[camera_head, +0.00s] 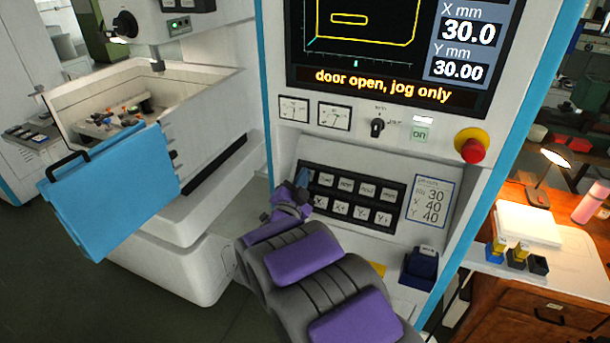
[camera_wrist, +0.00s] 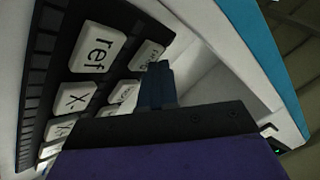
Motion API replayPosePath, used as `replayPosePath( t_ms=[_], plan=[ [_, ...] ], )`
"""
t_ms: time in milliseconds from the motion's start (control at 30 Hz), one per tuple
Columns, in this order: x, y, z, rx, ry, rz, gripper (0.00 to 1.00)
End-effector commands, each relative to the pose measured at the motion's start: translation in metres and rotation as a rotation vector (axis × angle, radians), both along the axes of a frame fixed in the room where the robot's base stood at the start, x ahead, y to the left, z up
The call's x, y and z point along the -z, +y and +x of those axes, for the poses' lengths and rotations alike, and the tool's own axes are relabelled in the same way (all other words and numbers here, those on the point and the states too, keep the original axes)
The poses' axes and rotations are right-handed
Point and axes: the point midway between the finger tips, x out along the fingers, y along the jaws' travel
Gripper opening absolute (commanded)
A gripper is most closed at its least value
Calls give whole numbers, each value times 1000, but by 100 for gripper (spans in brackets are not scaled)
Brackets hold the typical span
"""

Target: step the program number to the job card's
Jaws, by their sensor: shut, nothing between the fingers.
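The screen (camera_head: 370,45) shows a yellow outline, X 30.0, Y 30.00 and "door open, jog only"; its top is cut off and no program number shows. The job card (camera_head: 431,202) is right of the keypad; its lines appear to end in 30, 40 and 40, with small labels hard to read. The black keypad (camera_head: 398,217) has two rows of white keys, the lower row marked X and Y. My gripper (camera_head: 301,180) is shut and empty at the keypad's left end. In the wrist view its fingertips (camera_wrist: 160,72) overlap the keys near the "ref" key (camera_wrist: 97,52); contact is unclear.
A red stop button (camera_head: 471,147), a rotary switch (camera_head: 377,126) and a lit "on" key (camera_head: 421,133) sit above the keypad. A blue holder (camera_head: 420,266) is below. The blue door (camera_head: 110,190) hangs open at left. A wooden bench (camera_head: 500,318) stands at right.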

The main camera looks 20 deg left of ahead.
Motion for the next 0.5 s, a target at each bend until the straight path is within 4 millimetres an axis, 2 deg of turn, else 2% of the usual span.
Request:
replayPosePath(
  t_ms=[500],
  plan=[
    [-9,0,-13,1,1,0,0]
  ],
)
